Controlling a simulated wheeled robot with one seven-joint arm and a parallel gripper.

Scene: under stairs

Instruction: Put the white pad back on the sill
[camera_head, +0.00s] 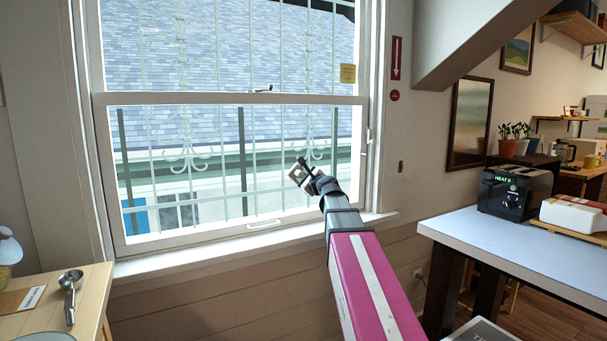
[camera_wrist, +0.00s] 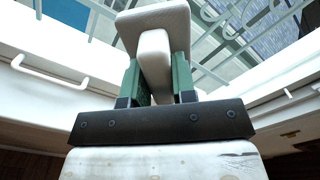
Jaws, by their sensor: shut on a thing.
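My gripper (camera_head: 311,178) is raised in front of the lower window pane, above the sill (camera_head: 190,260). In the wrist view my gripper (camera_wrist: 158,82) has its two green fingers shut on the narrow grip of the white pad (camera_wrist: 153,18). The pad's broad part lies beyond the fingertips. In the head view the white pad (camera_head: 296,174) is small and partly hidden by the gripper. It appears apart from the sill, with the window behind it. The visible stretch of sill looks bare.
A window lift handle (camera_head: 264,224) sticks out low on the sash. A wooden table (camera_head: 30,318) with a metal scoop (camera_head: 70,290) stands at left. A white-topped table (camera_head: 500,243) at right bears a black toaster (camera_head: 514,190). The room along the sill is free.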

